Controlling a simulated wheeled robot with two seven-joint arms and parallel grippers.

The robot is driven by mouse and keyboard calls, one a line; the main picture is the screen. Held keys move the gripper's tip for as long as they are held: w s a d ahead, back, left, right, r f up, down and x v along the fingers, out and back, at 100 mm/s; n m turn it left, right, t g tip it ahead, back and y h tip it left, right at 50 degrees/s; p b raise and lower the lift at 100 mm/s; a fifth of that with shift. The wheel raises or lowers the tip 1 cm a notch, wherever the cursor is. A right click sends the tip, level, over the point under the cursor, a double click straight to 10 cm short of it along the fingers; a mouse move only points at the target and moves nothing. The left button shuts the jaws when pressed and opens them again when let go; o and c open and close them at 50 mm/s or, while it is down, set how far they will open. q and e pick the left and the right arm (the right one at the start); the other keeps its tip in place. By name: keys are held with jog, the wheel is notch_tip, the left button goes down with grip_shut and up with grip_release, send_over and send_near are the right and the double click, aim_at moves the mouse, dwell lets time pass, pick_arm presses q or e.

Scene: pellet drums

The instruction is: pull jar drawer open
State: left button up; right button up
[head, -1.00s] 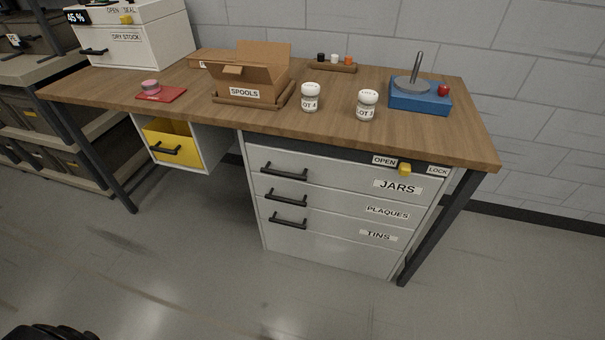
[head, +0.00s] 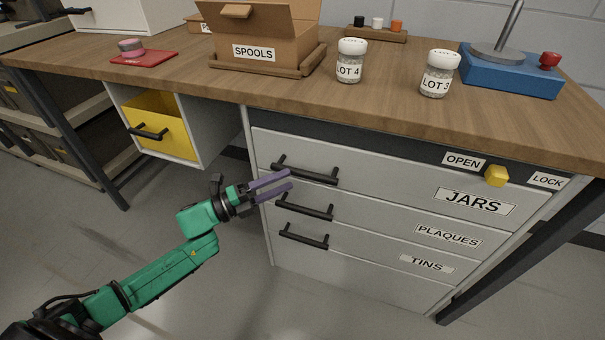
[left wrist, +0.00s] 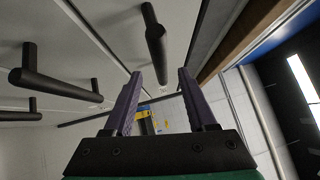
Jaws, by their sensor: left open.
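The jar drawer (head: 400,187), labelled JARS, is the top drawer of the grey cabinet under the bench and is closed. Its black bar handle (head: 306,172) is at the drawer's left part; a handle also shows in the left wrist view (left wrist: 155,35), just beyond the fingers. My left gripper (head: 290,180) is open and empty, its purple fingers in front of the cabinet, close to the jar drawer handle. I cannot tell whether they touch it. A yellow lock knob (head: 497,175) sits between the OPEN and LOCK labels. My right gripper is not in view.
The PLAQUES drawer (head: 380,225) and TINS drawer (head: 370,257) lie below, both closed with black handles. Jars LOT 4 (head: 350,62) and LOT 3 (head: 438,75) stand near the bench edge. The floor in front is clear.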

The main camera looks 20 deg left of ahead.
aim_at(303, 173)
pick_arm(q)
jog(key=x, duration=0.6)
jog(key=shift+c, duration=0.4)
grip_shut()
dwell(0.9)
